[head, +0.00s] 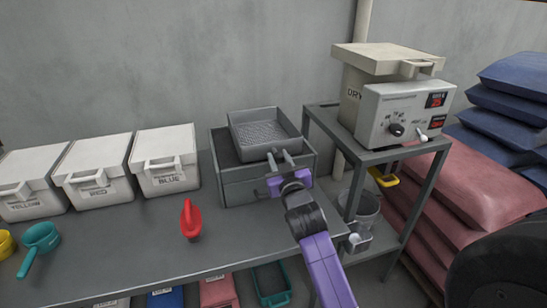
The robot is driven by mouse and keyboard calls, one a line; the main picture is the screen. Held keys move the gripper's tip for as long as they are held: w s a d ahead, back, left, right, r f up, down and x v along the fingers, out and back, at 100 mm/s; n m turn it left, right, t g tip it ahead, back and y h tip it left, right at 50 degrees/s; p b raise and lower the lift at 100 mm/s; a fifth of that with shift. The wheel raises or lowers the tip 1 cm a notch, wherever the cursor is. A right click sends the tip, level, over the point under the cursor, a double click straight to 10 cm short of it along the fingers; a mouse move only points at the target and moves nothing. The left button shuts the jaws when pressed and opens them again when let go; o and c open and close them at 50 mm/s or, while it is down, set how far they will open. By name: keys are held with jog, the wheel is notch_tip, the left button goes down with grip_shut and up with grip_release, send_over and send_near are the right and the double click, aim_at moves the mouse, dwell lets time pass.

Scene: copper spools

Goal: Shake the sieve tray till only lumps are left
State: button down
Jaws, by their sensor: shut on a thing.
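The sieve tray (237,121) is a grey, shallow tray with a perforated-looking bottom. It sits at the top of a grey open box (311,148) on the bench. My gripper (280,157) is at the tray's near side, shut on what appears to be its front edge or handle; the fingers partly hide the grip point. I see no distinct lumps in the tray, but its contents are too small to tell. The inside of the box beneath the tray is mostly hidden.
White bins labelled YELLOW (30,180), RED (95,172) and BLUE (164,160) stand left. A red scoop (190,220) and teal scoop (40,240) lie on the bench. A dryer (395,105) on a stand is close right. Sacks (480,180) are stacked beyond.

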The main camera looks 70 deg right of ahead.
jog(key=shift+s+d, duration=0.2)
jog(key=shift+s, duration=0.05)
jog(key=c, duration=1.1)
grip_release()
jog(key=shift+a, duration=0.15)
jog(key=b+v, duration=0.1)
jog(key=v, duration=0.6)
jog(key=shift+s+a, duration=0.2)
jog(key=shift+a, duration=0.05)
